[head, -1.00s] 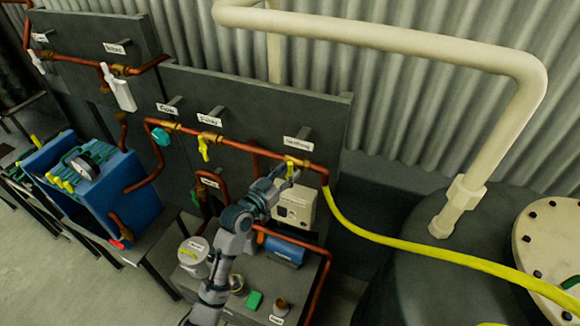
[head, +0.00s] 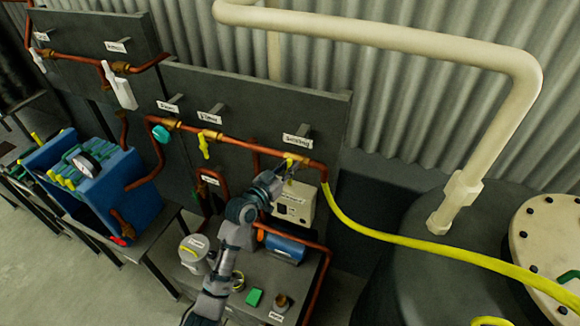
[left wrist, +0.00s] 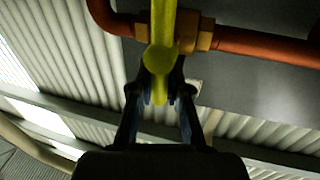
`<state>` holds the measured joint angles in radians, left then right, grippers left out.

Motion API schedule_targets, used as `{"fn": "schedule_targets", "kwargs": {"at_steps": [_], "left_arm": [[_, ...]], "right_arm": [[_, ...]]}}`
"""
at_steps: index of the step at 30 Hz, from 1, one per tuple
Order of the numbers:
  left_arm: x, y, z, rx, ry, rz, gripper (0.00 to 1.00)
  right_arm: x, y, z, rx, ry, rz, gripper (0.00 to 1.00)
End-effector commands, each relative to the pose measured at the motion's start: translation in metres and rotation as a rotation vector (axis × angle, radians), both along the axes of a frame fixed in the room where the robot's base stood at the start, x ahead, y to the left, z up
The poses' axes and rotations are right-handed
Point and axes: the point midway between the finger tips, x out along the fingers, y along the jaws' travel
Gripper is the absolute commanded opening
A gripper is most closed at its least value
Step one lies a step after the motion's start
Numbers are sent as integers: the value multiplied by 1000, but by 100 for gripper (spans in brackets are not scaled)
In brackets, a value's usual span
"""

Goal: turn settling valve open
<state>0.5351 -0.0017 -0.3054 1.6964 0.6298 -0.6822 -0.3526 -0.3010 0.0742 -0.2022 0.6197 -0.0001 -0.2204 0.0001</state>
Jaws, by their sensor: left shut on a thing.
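The settling valve sits at the right end of the copper pipe, below a label that seems to read "Settling" (head: 297,141). Its yellow handle (head: 290,161) is partly hidden by my gripper in the head view. In the left wrist view the yellow handle (left wrist: 162,30) runs from the brass valve body (left wrist: 203,34) down between the fingertips. My left gripper (head: 284,170) is shut on this handle; its dark fingers (left wrist: 161,88) lie on either side of it. My right gripper is not in view.
A second yellow valve handle (head: 205,147) and a teal one (head: 160,133) are to the left on the same pipe. A cream box (head: 297,205) and blue motor (head: 285,248) stand close below my gripper. A yellow hose (head: 400,238) runs right to the tank.

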Motion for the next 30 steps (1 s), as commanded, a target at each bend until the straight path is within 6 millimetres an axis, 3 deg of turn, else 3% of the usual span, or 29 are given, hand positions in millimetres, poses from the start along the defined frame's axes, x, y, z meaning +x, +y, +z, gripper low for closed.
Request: {"fn": "schedule_targets", "kwargs": {"at_steps": [11,30], "left_arm": [[1,1,3,-95,32,-2,0],[7,15,-2,-626,248,-3,0]], "right_arm": [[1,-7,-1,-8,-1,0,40],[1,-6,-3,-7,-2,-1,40]]}}
